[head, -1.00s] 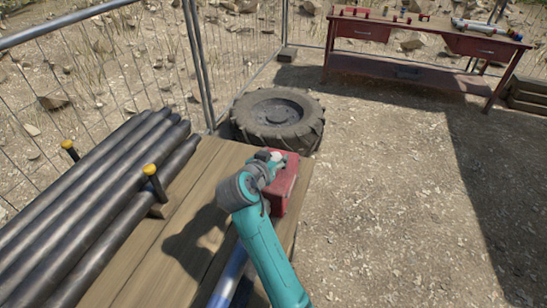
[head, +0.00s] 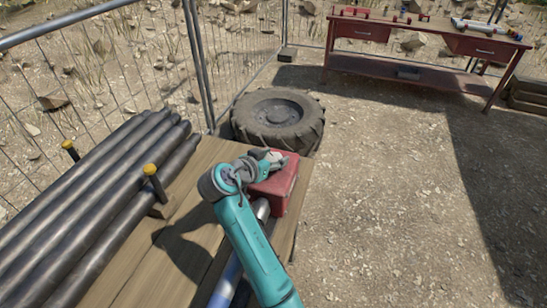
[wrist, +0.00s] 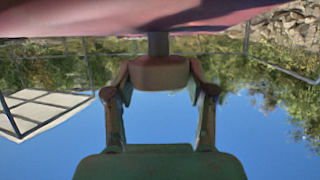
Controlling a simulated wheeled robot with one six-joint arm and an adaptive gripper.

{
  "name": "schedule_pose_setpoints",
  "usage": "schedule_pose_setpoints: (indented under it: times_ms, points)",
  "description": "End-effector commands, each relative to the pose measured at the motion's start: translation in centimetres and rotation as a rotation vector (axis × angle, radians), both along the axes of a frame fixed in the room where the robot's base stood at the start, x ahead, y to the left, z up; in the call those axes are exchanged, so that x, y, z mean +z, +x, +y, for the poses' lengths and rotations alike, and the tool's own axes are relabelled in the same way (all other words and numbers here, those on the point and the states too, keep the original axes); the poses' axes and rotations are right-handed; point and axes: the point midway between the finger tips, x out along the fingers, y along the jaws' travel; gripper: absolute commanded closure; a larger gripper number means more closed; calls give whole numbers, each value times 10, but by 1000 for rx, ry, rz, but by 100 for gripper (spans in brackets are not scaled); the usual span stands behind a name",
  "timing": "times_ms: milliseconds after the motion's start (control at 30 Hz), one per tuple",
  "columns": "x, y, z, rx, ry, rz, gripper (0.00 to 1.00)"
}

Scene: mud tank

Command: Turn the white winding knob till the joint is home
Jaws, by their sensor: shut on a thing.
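My gripper (head: 274,157) is at the red box (head: 280,186) on the right edge of the plank bench. In the wrist view my gripper (wrist: 160,85) has its two fingers on either side of a blocky winding knob (wrist: 161,73), shut on it. The knob looks dull reddish brown there, in shade, rather than white. A short grey stem joins it to the red surface above. In the head view the knob is hidden by my gripper. A pipe with a silver end (head: 262,210) and a blue part lies beside the box, partly behind my arm; its joint cannot be made out.
Several dark pipes (head: 95,190) lie on the bench (head: 207,165) at left, by yellow-topped posts (head: 150,169). A tyre (head: 278,119) lies beyond the bench. A wire fence (head: 150,70) runs behind. A red workbench (head: 420,38) stands at the back; the right-hand ground is clear.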

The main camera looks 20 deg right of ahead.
Motion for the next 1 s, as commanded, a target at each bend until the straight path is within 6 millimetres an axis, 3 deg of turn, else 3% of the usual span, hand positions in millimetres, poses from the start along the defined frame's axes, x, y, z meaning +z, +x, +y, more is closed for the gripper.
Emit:
schedule_pose_setpoints:
  times_ms: [33, 100, 133, 567, 1000]
  points:
    - [-3, 0, 0, 1, 2, 6, 38]
    - [-3, 0, 0, 1, 1, 6, 20]
    - [-3, 0, 0, 1, 1, 6, 19]
    - [2, -4, 7, 3, 0, 1, 19]
    - [32, -49, 66, 4, 0, 1, 19]
